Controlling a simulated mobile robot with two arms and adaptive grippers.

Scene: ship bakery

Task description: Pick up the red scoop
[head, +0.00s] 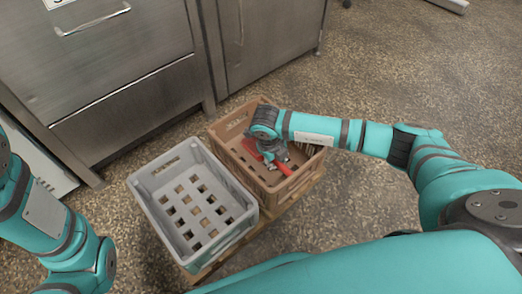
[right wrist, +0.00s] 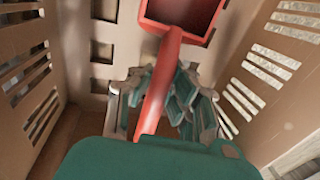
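The red scoop (right wrist: 176,55) is inside the brown crate (head: 226,129). In the right wrist view its square bowl is at the top and its handle runs down towards my palm. In the head view parts of it show beside my right gripper (head: 270,153). My right gripper reaches down into the crate, and its fingers (right wrist: 163,85) lie on both sides of the handle. The handle hides part of the fingers, so I cannot tell whether they grip it. My left arm shows at the left edge of the head view, but its gripper is not in view.
An empty grey crate (head: 158,212) with a holed floor stands close left of the brown crate. Both rest on a low wooden base. Steel cabinets (head: 105,60) stand behind. The speckled floor (head: 410,75) is clear at the right. Slotted crate walls (right wrist: 262,75) surround my right gripper.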

